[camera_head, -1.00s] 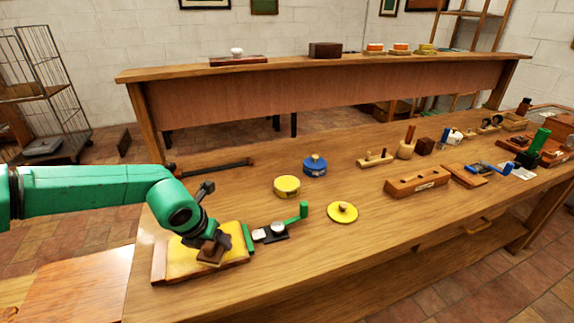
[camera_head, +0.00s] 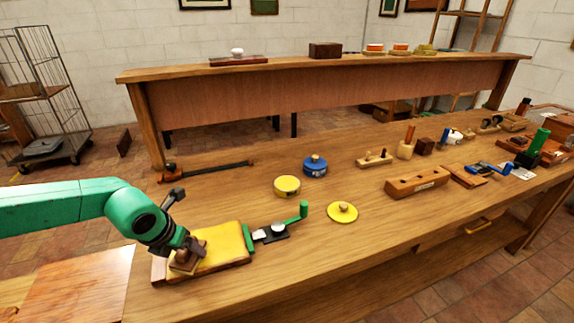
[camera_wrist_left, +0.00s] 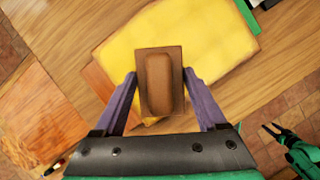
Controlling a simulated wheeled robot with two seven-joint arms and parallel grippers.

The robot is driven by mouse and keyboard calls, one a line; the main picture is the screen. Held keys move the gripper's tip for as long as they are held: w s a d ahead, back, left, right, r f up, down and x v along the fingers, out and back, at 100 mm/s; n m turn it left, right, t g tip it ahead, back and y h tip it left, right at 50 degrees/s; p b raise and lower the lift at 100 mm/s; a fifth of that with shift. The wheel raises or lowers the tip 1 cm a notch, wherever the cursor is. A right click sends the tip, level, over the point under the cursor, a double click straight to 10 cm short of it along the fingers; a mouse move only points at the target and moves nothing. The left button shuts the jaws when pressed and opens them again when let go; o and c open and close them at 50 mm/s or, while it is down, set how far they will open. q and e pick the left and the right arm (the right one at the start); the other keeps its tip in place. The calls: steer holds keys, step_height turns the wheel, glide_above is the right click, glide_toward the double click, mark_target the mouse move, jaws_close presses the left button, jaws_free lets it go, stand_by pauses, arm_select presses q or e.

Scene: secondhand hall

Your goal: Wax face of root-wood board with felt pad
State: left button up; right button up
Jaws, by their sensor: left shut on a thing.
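The board (camera_head: 225,246) lies at the left front of the workbench, with a yellow face and brown wood edges. It also shows in the left wrist view (camera_wrist_left: 215,35). My left gripper (camera_head: 190,250) is shut on the felt pad (camera_wrist_left: 160,82), a brown block with a raised grip. The pad is over the board's left end; its underside is hidden, so I cannot tell whether it touches. My right gripper (camera_wrist_left: 271,131) shows small at the lower right of the left wrist view, its fingers apart and empty.
A green-handled clamp (camera_head: 272,233) stands at the board's right edge. A yellow tin (camera_head: 287,187), a blue tin (camera_head: 315,166) and a yellow lid (camera_head: 342,212) lie beyond it. A long wooden block (camera_head: 416,182) and several tools are farther right. The bench's front middle is clear.

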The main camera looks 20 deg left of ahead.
arm_select(q)
steer(key=shift+s+a, duration=0.1)
steer(key=shift+a, duration=0.05)
steer(key=shift+s+a, duration=0.15)
steer(key=shift+a, duration=0.05)
stand_by(0.3)
step_height(320, 180, up, 7)
steer(key=p, duration=0.4)
steer(key=shift+r+p, duration=0.1)
steer(key=shift+p, duration=0.3)
stand_by(0.6)
